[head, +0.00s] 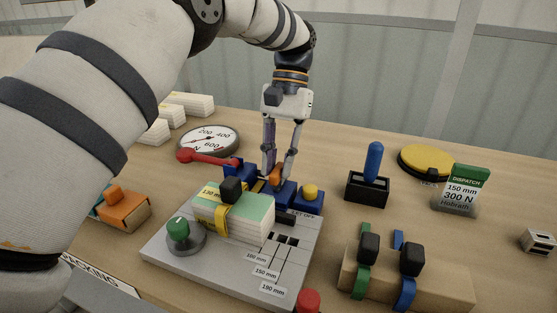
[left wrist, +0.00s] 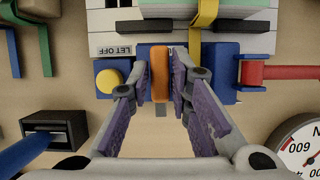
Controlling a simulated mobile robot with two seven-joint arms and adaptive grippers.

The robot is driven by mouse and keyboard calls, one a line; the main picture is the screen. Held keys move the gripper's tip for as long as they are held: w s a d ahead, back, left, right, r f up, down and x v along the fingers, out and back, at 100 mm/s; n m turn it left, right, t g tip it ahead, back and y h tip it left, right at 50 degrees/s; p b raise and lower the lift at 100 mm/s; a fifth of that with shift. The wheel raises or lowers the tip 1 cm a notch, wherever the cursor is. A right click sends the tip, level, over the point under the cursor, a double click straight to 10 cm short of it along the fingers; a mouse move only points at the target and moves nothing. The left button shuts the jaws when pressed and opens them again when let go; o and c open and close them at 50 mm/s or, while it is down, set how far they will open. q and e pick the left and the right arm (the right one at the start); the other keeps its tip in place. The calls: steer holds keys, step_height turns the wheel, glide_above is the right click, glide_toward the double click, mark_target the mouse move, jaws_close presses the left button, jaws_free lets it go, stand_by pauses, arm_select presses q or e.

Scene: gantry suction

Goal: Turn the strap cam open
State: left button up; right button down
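An orange tab (head: 275,175), which looks like the strap cam, sits on the blue block at the back of the grey fixture plate (head: 165,250). It also shows upright in the left wrist view (left wrist: 159,72). My left gripper (head: 279,178) points down at it from above and behind. In the left wrist view its fingertips (left wrist: 162,78) stand on either side of the tab, very near it, with a narrow gap on the right. A yellow strap (head: 222,215) crosses the pale green-topped stack (head: 250,210) in front. My right gripper is not in view.
A yellow button (head: 310,191) is close on the right. A blue-handled holder (head: 368,188) and strapped wooden block (head: 430,285) are farther right. A green knob (head: 180,233) is front left.

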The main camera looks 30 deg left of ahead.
mark_target(278, 167)
arm_select(q)
steer(key=shift+o, duration=0.8)
steer(key=shift+r, duration=0.1)
step_height(278, 167, up, 10)
